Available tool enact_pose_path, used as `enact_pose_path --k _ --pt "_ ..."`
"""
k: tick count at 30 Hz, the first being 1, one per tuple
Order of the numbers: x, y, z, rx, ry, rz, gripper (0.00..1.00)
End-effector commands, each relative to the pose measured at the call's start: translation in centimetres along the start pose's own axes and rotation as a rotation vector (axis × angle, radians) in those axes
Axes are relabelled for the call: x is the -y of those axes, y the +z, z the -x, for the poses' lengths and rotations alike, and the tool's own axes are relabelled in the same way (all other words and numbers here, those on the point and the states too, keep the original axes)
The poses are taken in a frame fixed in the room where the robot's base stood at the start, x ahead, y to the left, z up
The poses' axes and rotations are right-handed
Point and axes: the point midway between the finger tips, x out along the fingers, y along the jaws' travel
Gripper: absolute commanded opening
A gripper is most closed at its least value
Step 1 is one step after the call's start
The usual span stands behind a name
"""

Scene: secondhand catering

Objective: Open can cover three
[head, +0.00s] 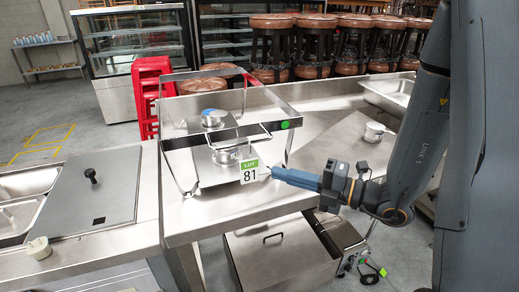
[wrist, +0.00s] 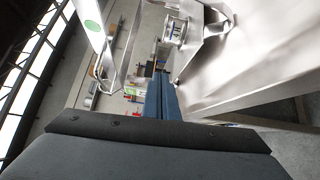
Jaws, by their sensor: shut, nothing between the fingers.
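A third small steel pot (head: 374,132) stands on the right of the counter. Which one is cover three, I cannot tell. My gripper (head: 274,173) is shut and empty, pointing left beside the white "LOT 81" tag (head: 249,172).
The steel counter (head: 275,200) has bare room in front of the stand. A flat steel lid (head: 88,190) with a black knob lies on the left counter, beside a small pale round object (head: 39,248).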

Motion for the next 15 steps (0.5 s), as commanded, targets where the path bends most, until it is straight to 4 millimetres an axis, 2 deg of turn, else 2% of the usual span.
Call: enact_pose_path --k 3,7,15 --pt "-0.1 1.6 0.4 0.069 0.026 -0.068 0.0" --pt "-0.2 2.1 -0.2 0.085 0.034 -0.084 0.0" --pt "-0.3 2.2 -4.2 0.078 0.032 -0.081 0.0"
